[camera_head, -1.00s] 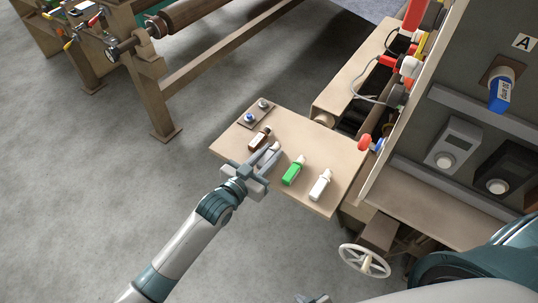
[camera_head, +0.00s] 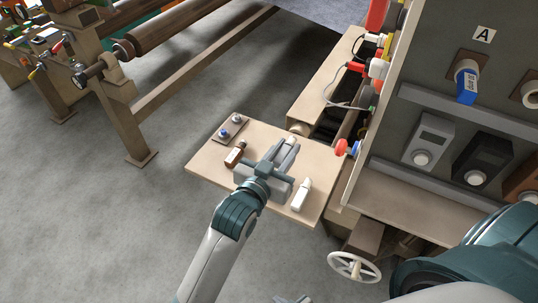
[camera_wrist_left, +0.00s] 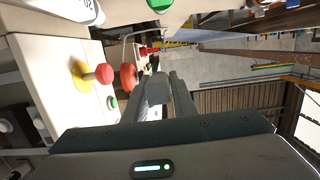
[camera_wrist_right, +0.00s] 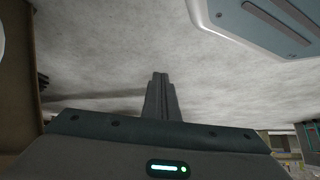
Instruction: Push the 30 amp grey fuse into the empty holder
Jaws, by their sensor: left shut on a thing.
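My left gripper (camera_head: 286,152) is over the small wooden shelf, shut on a grey fuse. The left wrist view shows the fuse as a grey block (camera_wrist_left: 157,88) between the fingers; its marking cannot be read. On the panel at right, a round holder (camera_head: 531,92) at the picture's edge appears empty. The holder beside it, under label A (camera_head: 483,35), carries a blue fuse (camera_head: 467,88). My right gripper (camera_wrist_right: 160,85) is shut and empty, with its tips low in the head view.
The shelf (camera_head: 208,165) bears a brown fuse (camera_head: 235,156) and a white fuse (camera_head: 301,195). The green fuse is hidden behind my left gripper in the head view. A red knob (camera_head: 341,147) juts out between shelf and panel. A white handwheel (camera_head: 354,266) stands below.

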